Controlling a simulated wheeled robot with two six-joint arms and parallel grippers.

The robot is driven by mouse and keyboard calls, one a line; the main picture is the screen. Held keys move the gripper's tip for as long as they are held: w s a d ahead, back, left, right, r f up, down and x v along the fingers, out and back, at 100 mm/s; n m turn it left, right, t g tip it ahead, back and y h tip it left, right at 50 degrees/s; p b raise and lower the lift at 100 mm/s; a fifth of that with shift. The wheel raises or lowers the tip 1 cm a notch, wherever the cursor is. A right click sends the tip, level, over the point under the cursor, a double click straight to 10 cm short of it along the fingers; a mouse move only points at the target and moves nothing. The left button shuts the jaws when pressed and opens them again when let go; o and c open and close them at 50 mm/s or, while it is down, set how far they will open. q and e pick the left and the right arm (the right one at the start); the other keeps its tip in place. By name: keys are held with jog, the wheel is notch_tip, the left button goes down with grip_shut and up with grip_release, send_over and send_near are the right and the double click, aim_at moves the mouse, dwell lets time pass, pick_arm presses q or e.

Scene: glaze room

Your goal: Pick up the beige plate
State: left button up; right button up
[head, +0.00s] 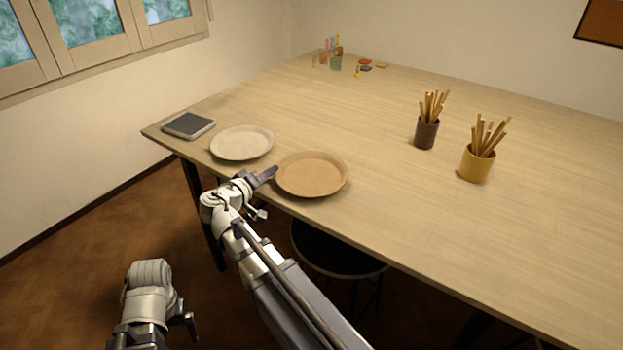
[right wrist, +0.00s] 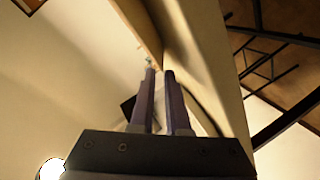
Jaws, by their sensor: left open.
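Two plates lie side by side on the table. The beige plate (head: 241,143) is the paler one on the left; a tan plate (head: 311,176) lies to its right, nearer the front edge. My right gripper (head: 267,173) is at the left rim of the tan plate, below the beige one. In the right wrist view its two dark fingers (right wrist: 159,71) stand close together with a narrow gap; whether anything is gripped there is unclear. My left gripper (head: 153,332) is open, low at the bottom left, away from the table and partly cut off.
A dark grey square tile (head: 189,125) lies left of the plates. A brown cup (head: 426,133) and a yellow cup (head: 477,164) hold sticks on the right. Small items stand at the far corner. A dark stool (head: 335,250) is under the table's front edge. The table's middle is clear.

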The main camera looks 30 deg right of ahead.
jog(key=x, duration=0.3)
jog(key=shift+s+d+f+b, duration=0.1)
jog(key=shift+d+f+b, duration=0.05)
jog(key=shift+b, duration=0.15)
grip_shut()
dwell(1.0)
dwell(0.3)
